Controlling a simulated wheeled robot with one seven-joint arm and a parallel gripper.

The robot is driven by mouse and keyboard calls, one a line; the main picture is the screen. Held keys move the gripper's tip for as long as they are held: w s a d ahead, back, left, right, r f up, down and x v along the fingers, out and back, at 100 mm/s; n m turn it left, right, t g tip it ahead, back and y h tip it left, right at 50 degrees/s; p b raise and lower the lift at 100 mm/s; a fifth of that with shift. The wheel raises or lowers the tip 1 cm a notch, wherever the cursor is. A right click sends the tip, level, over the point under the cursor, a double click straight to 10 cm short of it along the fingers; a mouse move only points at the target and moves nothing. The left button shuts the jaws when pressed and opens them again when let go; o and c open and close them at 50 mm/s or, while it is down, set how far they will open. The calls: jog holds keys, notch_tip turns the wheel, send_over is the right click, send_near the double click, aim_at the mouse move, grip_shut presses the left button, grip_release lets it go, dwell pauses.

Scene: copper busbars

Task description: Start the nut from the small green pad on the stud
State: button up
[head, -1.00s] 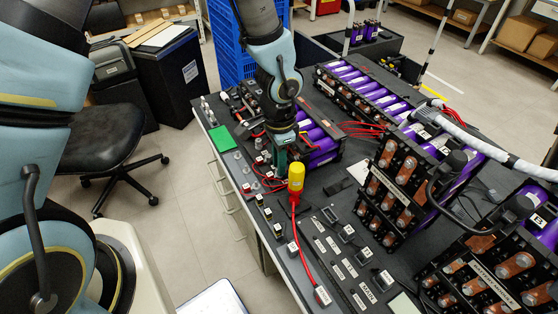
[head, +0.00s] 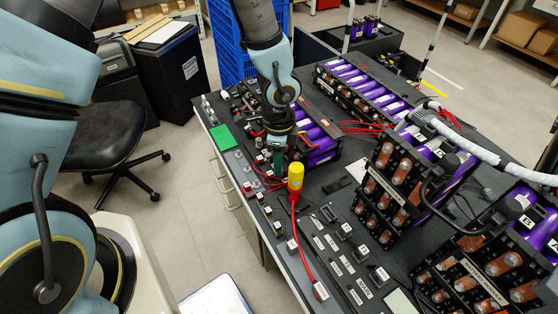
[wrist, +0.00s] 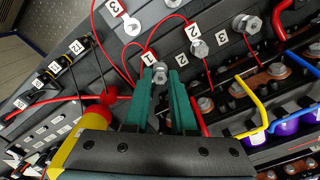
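The small green pad (head: 221,138) lies at the left edge of the bench in the head view, with no nut visible on it. My gripper (head: 278,162) points down over the row of studs at the near side of the battery module. In the wrist view, the green fingers of my gripper (wrist: 161,73) stand close on either side of a silver nut (wrist: 159,76) beside a label 1. The fingers hide much of it, and I cannot tell whether the nut touches a stud. Another stud (wrist: 200,48) with a nut stands to the right by a label 2.
A yellow-handled tool (head: 295,178) with a red cable stands close to my gripper. Red wires run between the studs. Yellow and red handles or leads (wrist: 252,118) lie right of the fingers. Battery modules (head: 395,185) fill the right of the bench.

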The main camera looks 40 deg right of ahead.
jog(key=shift+o, duration=0.3)
jog(key=n, duration=0.1)
jog(key=n+b, duration=0.2)
jog(key=n, duration=0.1)
jog(key=shift+f, duration=0.25)
jog(key=n+b, duration=0.1)
jog(key=n, duration=0.3)
jog(key=shift+r+b, duration=0.1)
jog(key=shift+b, duration=0.3)
jog(key=shift+r+n, duration=0.15)
jog(key=shift+n, duration=1.05)
grip_shut()
